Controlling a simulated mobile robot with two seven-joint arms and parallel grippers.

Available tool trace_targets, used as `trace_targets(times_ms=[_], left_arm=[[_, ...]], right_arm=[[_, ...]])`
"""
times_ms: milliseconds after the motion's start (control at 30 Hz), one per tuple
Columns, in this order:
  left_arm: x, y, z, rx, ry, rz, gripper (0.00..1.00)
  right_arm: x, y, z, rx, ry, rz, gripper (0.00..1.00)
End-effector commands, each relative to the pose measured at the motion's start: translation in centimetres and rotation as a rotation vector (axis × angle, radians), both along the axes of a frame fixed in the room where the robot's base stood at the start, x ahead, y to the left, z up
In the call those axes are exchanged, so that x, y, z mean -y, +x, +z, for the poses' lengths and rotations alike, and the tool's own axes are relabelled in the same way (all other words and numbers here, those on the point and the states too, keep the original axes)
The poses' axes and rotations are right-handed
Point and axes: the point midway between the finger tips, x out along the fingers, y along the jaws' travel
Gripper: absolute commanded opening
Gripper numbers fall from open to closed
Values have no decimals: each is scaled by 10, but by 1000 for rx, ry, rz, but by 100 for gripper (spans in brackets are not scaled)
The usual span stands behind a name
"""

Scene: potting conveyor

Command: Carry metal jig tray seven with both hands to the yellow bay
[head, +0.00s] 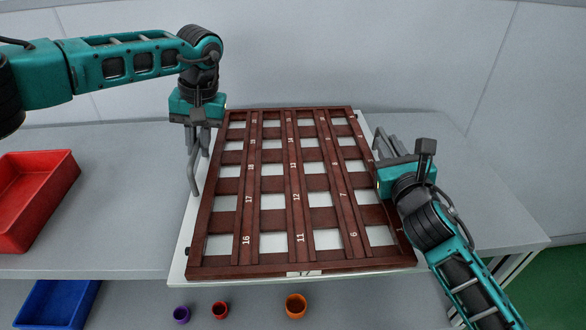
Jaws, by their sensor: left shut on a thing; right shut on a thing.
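A large dark reddish-brown tray (270,185) with a grid of square openings fills the middle of the head view. White numbers run along its bars, and a small label on its front edge is hard to read, perhaps 17. My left gripper (197,170) points down at the tray's left side, shut on its edge. My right gripper (378,150) is at the right side, shut on that edge; its arm hides part of the rim. No yellow bay shows in this view.
A white board (178,250) shows under the tray, on a grey table (120,190). A red bin (38,200) is at left, a blue bin (55,305) below it. Purple (181,315), red (220,310) and orange (296,306) cups stand in front. A wall rises behind.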

Motion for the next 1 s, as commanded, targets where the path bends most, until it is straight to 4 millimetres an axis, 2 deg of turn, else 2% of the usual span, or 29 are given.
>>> trace_targets(times_ms=[367, 1000], left_arm=[[-4, 1, 6, 5, 6, 7, 0], [-5, 1, 52, 4, 7, 8, 0]], right_arm=[[3, 1, 7, 6, -5, -5, 0], [3, 1, 52, 4, -7, -6, 0]])
